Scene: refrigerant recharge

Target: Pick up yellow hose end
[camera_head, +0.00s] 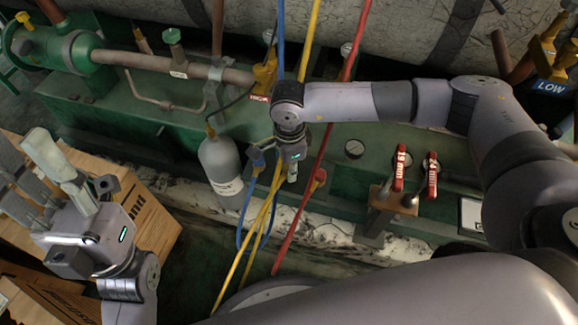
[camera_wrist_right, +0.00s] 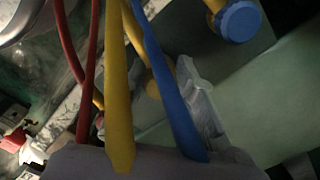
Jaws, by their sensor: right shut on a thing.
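The yellow hose (camera_head: 270,195) hangs down past my right gripper (camera_head: 293,174) in the head view, and crosses the right wrist view (camera_wrist_right: 118,80). My right gripper is shut beside the green unit, among the hoses. A yellow fitting (camera_wrist_right: 153,88), apparently the yellow hose end, shows at its grey finger in the right wrist view. The contact is partly hidden by the blue and yellow hoses. My left gripper (camera_head: 38,185) is at the left, above the cardboard boxes, open and empty.
The blue hose (camera_head: 281,40) and red hose (camera_head: 322,160) hang close to my right gripper. A grey cylinder (camera_head: 221,165) stands left of it. Cardboard boxes (camera_head: 152,215) are at the left.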

